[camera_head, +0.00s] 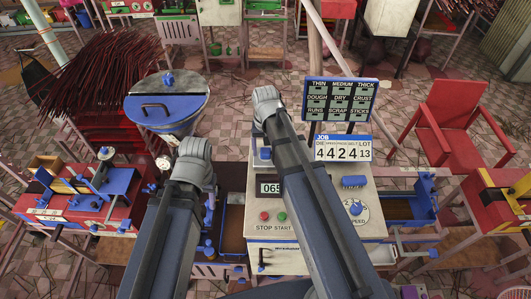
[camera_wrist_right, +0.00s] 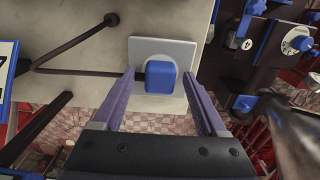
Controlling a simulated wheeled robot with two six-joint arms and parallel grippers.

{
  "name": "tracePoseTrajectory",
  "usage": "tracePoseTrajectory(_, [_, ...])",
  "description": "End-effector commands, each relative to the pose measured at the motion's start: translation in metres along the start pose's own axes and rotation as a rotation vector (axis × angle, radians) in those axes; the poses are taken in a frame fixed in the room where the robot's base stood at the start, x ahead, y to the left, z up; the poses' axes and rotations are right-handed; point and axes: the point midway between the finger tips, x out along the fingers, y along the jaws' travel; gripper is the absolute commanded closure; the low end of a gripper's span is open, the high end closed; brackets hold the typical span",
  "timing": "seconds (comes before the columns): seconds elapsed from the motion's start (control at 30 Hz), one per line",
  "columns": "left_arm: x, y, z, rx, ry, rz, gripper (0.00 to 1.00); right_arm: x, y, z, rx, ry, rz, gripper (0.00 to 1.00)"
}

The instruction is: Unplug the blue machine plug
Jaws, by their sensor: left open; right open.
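In the right wrist view, a blue plug (camera_wrist_right: 160,77) sits against a pale square socket plate (camera_wrist_right: 182,50). A dark cord (camera_wrist_right: 95,73) runs left from the plug. My right gripper (camera_wrist_right: 160,75) is open, with one purple finger on each side of the plug. I cannot tell whether either finger touches it. In the head view, my right arm reaches over the white control machine (camera_head: 315,213), and its gripper is hidden. My left arm is raised at the left, and its gripper jaws are hidden too.
In the head view, a blue hopper (camera_head: 190,108) stands behind my left arm. Red machines stand at both sides, with a red chair (camera_head: 452,140) at the right. A dark sign board (camera_head: 340,98) stands behind the white machine.

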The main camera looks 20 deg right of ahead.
Motion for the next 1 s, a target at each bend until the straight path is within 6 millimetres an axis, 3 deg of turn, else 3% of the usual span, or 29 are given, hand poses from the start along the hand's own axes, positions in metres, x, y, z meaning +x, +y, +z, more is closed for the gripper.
tracePoseTrajectory(0.43, [0.0001, 0.0, 0.0, 0.0, 0.0, 0.0, 0.5, 0.0001, 0.0, 0.0, 0.0, 0.0, 0.0, 0.26])
tracePoseTrajectory(1.0, [0.0001, 0.0, 0.0, 0.0, 0.0, 0.0, 0.5, 0.0001, 0.0, 0.0, 0.0, 0.0, 0.0, 0.9])
